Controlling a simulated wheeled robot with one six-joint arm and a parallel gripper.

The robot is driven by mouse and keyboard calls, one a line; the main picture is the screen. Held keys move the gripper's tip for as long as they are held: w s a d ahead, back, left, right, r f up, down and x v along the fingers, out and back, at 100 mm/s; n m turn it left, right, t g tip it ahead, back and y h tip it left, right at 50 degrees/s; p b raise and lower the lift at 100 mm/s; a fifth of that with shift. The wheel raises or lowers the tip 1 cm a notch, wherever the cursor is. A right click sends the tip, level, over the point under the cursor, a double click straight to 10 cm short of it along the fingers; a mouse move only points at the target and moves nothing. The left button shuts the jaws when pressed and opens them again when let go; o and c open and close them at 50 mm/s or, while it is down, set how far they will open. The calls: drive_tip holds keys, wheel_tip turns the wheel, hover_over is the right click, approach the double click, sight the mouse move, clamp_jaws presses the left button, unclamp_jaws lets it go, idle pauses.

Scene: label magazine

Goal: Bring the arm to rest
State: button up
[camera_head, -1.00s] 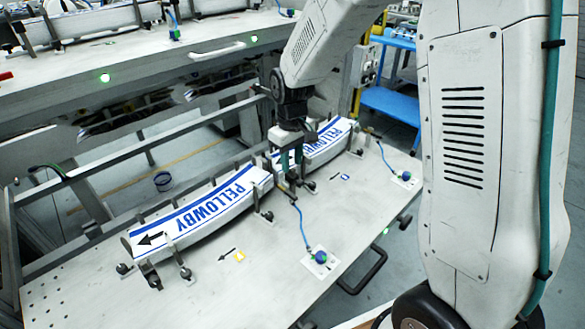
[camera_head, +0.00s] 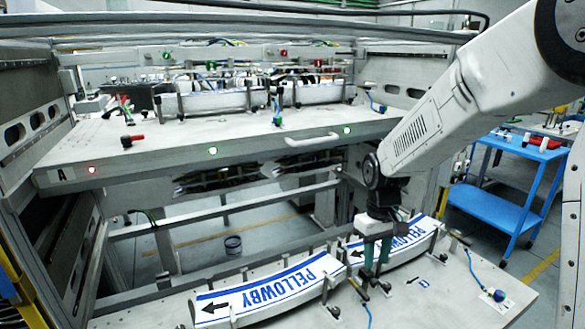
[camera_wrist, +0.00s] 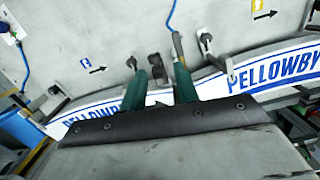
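My gripper (camera_head: 376,268) hangs over the lower work table, fingers down, above the joint between two curved stacks of white labels with blue PELLOWBY print. The left stack (camera_head: 262,292) and the right stack (camera_head: 405,245) lie end to end in their holders. In the wrist view my gripper's two green fingers (camera_wrist: 160,80) stand apart with nothing held between them. The label stacks also show there, one at the right (camera_wrist: 280,68) and one at the left (camera_wrist: 85,118). Whether the fingertips touch anything is unclear.
The lower table (camera_head: 455,290) has posts, clamps and a blue knob (camera_head: 498,295) on a cord. Above and behind it is an upper shelf (camera_head: 240,140) with a white handle (camera_head: 312,138) and green lights. A blue cart (camera_head: 490,205) stands at the right.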

drive_tip(key=s+d+r+m+t, duration=0.1)
drive_tip(key=s+r, duration=0.3)
drive_tip(key=s, duration=0.5)
drive_tip(key=s+d+r+m, duration=0.1)
drive_tip(key=s+r, duration=0.4)
drive_tip(key=s, duration=0.4)
drive_tip(key=s+d+r+m+t, duration=0.1)
drive_tip(key=s+r, duration=0.4)
drive_tip(key=s, duration=0.4)
drive_tip(key=shift+t, duration=0.3)
drive_tip(key=shift+d, duration=0.1)
idle(1.7)
